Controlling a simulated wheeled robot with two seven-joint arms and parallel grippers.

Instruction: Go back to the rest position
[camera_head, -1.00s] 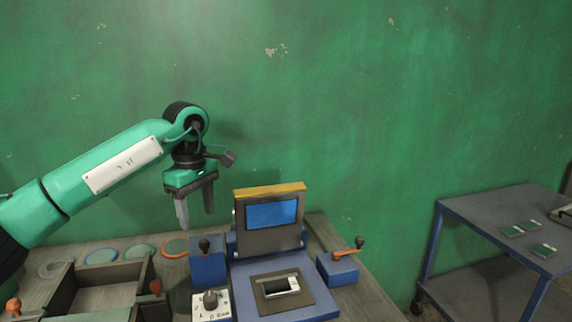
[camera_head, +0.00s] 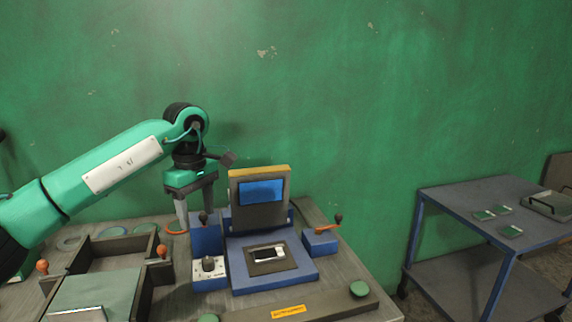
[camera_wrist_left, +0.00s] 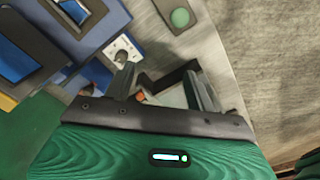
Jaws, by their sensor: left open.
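My left gripper (camera_head: 196,212) hangs from the green arm with its two fingers pointing down and apart. It is open, with nothing between its fingers. In the head view it overlaps the left side of the blue machine (camera_head: 312,270), whose lid with a blue screen (camera_head: 260,192) stands up. In the left wrist view the two fingers (camera_wrist_left: 164,82) are spread over the bench, and the machine lies at upper left. A small white-framed piece (camera_head: 267,254) lies in the machine's dark bed. My right gripper does not show.
The wooden bench (camera_head: 360,279) holds the machine, a knob box (camera_head: 209,270) and an open compartment box (camera_head: 160,270) at left. Levers with balls stand around them. A blue cart (camera_head: 450,202) with several green cards and a tray (camera_head: 549,205) stands at right, beyond a gap. A green wall is behind.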

